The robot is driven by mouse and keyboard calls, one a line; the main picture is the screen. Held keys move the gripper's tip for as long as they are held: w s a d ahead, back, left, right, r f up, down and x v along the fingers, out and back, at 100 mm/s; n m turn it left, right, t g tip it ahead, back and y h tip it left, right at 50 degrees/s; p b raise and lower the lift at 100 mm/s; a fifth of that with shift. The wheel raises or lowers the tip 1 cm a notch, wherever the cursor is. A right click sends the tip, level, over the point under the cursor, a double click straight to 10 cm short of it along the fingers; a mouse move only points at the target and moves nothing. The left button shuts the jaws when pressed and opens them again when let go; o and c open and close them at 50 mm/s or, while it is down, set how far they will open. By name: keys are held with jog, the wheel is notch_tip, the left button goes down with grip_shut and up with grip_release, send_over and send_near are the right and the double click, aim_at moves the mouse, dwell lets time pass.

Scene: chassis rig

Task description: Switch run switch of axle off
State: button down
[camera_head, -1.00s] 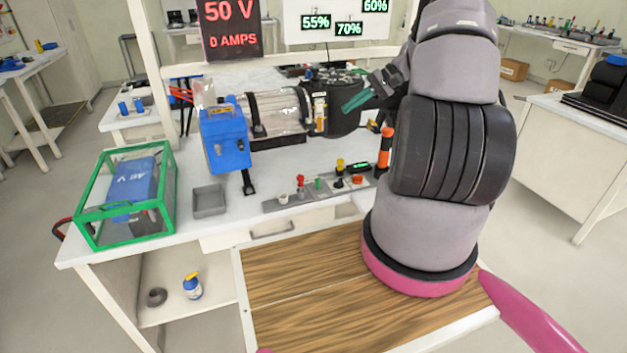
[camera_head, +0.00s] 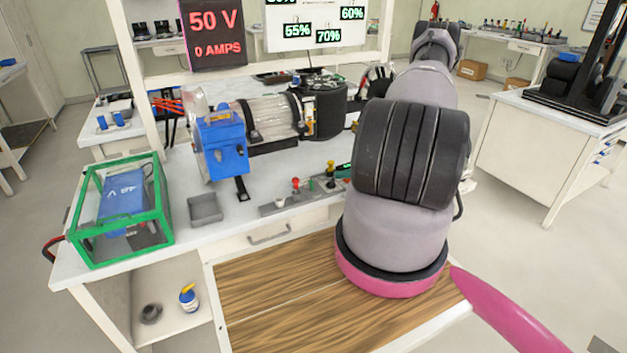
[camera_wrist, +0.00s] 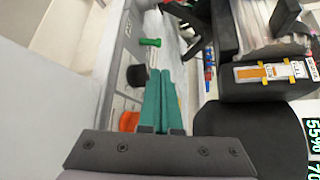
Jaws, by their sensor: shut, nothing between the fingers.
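The grey switch panel (camera_head: 270,208) lies along the front of the workbench. In the head view it carries a red knob (camera_head: 295,184), a green switch (camera_head: 311,184) and a yellow-topped black control (camera_head: 330,172); my arm hides its right end. The wrist view shows a green lever (camera_wrist: 150,42), a black knob (camera_wrist: 137,75) and an orange knob (camera_wrist: 128,121) on it. I cannot tell which is the axle's run switch. My gripper (camera_wrist: 160,73) has its teal fingers together and empty, beside the black knob; contact is unclear. In the head view only a bit of teal shows.
The axle rig with a blue box (camera_head: 222,150) and clear cylinder (camera_head: 270,120) stands behind the panel. A display (camera_head: 211,35) reads 50 V, 0 AMPS. A grey tray (camera_head: 205,209) and green-framed case (camera_head: 125,210) stand left. A wooden board (camera_head: 280,300) is in front.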

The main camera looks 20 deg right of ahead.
aim_at(316, 186)
jog(key=x, duration=1)
dwell(0.4)
